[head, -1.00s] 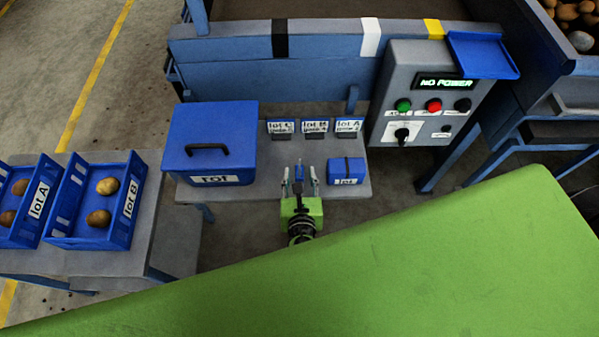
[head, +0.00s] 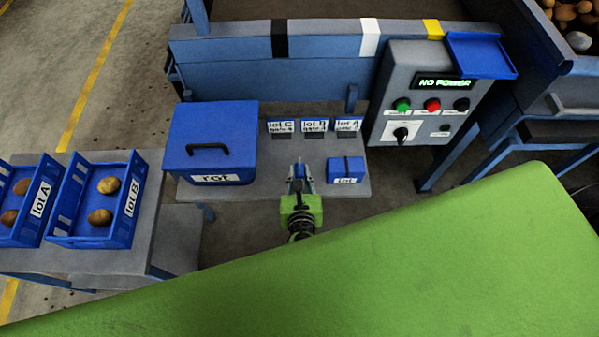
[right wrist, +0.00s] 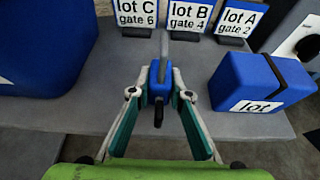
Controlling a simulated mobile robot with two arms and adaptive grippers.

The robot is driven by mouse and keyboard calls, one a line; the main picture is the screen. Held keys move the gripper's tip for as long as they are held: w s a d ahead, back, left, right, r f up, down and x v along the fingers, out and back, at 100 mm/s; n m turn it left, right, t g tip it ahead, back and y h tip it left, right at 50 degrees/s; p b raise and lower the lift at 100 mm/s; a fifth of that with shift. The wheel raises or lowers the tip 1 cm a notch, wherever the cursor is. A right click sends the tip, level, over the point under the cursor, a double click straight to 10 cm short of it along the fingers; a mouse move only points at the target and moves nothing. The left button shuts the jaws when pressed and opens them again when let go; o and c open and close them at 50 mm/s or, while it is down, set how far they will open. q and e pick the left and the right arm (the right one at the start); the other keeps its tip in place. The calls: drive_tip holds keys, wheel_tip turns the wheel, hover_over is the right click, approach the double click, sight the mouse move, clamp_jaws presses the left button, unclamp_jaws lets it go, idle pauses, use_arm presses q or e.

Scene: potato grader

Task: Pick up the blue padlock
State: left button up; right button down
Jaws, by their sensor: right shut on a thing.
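The blue padlock (right wrist: 158,90) is between the fingertips of my right gripper (right wrist: 160,78) in the right wrist view. Its grey shackle points away from the gripper. The fingers are shut on its blue body from both sides. In the head view my right gripper (head: 300,174) is over the front part of the grey bench, between the rot box and the small lot box. The padlock shows there only as a small blue spot (head: 299,171). I cannot tell whether it still touches the bench. My left gripper is not in view.
The lidded rot box (head: 210,145) stands left of the gripper, the small blue lot box (head: 345,170) right. Signs for lots C (head: 281,127), B (head: 314,126) and A (head: 347,125) stand behind. A control panel (head: 420,95) reading NO POWER is at the back right.

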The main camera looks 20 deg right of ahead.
sight(301, 172)
wheel_tip(301, 172, up, 4)
drive_tip(key=p, duration=0.3)
drive_tip(key=shift+s+d+p, duration=0.1)
drive_tip(key=shift+s+p, duration=0.05)
drive_tip(key=shift+p, duration=0.2)
drive_tip(key=s+d+r+p, duration=0.8)
drive_tip(key=s+p, duration=0.1)
drive_tip(key=s, duration=0.2)
drive_tip(key=shift+r, duration=0.25)
